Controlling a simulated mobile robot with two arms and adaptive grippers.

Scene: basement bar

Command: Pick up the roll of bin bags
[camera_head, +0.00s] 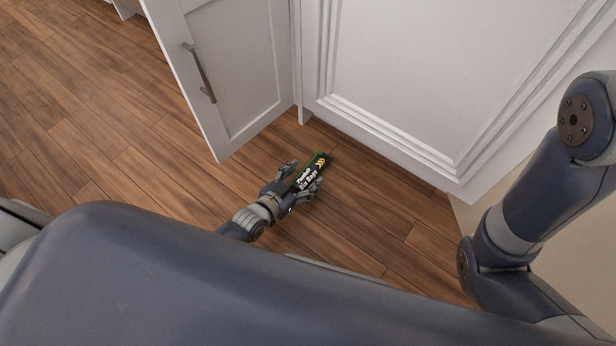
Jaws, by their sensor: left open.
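The roll of bin bags (311,173) is a dark roll with a green end and white lettering. It lies on the wooden floor in front of the white cabinet. My left gripper (304,178) is low over the floor, its open fingers on either side of the near part of the roll. I cannot tell whether the fingers touch it. The near end of the roll is partly hidden by the gripper. My right arm shows at the right, but its gripper is not in view.
A white cabinet door (225,70) with a metal handle stands open just behind and left of the roll. A white panelled cabinet front (420,70) rises behind the roll to the right. The wooden floor (90,120) is clear at the left.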

